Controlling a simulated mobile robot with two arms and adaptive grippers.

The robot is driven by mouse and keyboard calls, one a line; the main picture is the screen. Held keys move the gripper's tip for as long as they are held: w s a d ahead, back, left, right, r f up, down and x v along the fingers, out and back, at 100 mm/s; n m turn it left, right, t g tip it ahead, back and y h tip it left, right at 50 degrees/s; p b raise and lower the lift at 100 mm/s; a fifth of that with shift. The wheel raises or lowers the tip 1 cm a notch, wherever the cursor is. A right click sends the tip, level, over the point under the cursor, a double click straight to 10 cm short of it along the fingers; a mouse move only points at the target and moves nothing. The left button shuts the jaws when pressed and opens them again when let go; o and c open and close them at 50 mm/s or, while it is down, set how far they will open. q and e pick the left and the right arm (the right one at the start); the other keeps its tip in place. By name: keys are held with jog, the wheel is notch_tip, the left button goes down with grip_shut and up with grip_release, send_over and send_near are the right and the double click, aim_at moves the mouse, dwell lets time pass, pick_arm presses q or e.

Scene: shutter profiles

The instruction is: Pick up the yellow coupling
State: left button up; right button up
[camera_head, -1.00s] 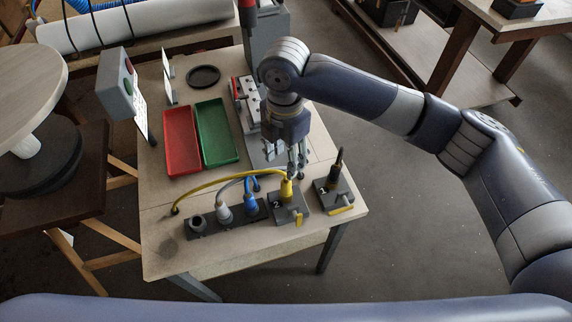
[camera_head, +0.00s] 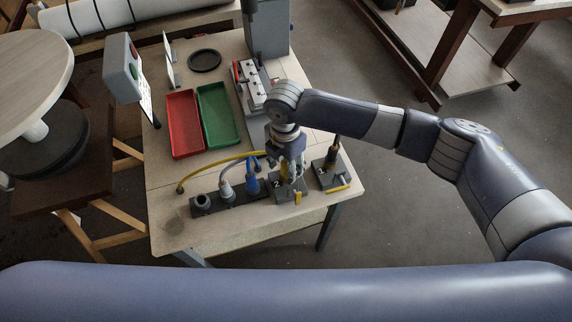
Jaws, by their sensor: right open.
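The yellow coupling (camera_head: 284,172) stands upright in the dark block marked 2 (camera_head: 288,192) near the table's front right, with a yellow cable (camera_head: 215,169) running left from it. My right gripper (camera_head: 291,170) points down at the coupling from above, its fingers open around or just beside it. The fingers partly cover the coupling, so I cannot tell whether they touch it. My left gripper is not in view.
A block marked 1 (camera_head: 331,175) with a dark upright tool stands close on the right. A grey plug (camera_head: 226,189) and a blue plug (camera_head: 252,182) stand on the left. Red (camera_head: 183,125) and green (camera_head: 218,117) trays lie behind.

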jog(key=shift+c, duration=1.2)
jog(key=c, duration=0.5)
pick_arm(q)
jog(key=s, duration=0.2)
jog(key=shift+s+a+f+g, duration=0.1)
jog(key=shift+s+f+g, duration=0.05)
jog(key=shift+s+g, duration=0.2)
pick_arm(e)
grip_shut()
